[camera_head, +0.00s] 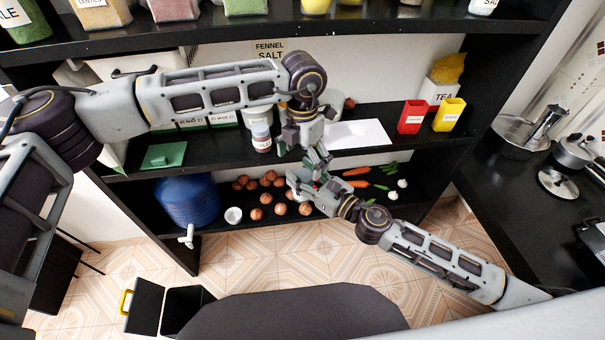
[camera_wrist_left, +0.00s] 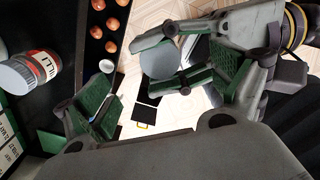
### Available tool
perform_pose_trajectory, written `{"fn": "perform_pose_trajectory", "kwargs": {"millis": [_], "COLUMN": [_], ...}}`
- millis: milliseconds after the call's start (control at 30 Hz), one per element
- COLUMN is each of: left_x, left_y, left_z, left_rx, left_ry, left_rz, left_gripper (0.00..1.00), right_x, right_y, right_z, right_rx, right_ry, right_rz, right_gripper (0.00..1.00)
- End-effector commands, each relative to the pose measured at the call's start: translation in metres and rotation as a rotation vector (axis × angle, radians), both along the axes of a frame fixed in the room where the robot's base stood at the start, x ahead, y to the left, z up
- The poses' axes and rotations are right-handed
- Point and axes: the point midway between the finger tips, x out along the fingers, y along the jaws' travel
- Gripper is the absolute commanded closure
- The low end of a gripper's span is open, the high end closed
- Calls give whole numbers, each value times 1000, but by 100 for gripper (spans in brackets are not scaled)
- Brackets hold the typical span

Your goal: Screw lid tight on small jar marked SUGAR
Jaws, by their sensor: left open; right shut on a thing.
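In the left wrist view, my right gripper (camera_wrist_left: 178,60) is shut on a small round thing with a flat grey-blue end, likely the jar or its lid (camera_wrist_left: 160,60). No SUGAR marking is readable on it. My left gripper (camera_wrist_left: 165,72) is open, with one green-padded finger on each side of the view. In the head view, my left gripper (camera_head: 303,145) is just above my right gripper (camera_head: 313,183), in front of the shelves. The held thing is mostly hidden there. I cannot tell whether a lid sits on the jar.
A chilli jar (camera_head: 261,137) stands on the middle shelf beside my left gripper; its label shows in the left wrist view (camera_wrist_left: 38,68). A green card (camera_head: 164,156), red box (camera_head: 412,117) and yellow box (camera_head: 448,114) share that shelf. Onions and carrots lie below.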

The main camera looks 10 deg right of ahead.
Motion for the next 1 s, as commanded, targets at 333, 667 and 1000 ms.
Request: {"fn": "perform_pose_trajectory", "kwargs": {"millis": [333,667,1000], "left_x": [0,1,0], "left_y": [0,0,0], "left_z": [30,79,114], "left_rx": [-1,0,-1], "left_ry": [-2,-1,0], "left_rz": [0,0,0], "left_gripper": [5,5,5], "right_x": [0,0,0], "right_y": [0,0,0], "right_z": [0,0,0], "right_rx": [1,1,1], "right_ry": [-1,-1,-1], "right_rz": [0,0,0], "right_gripper": [100,100,100]}}
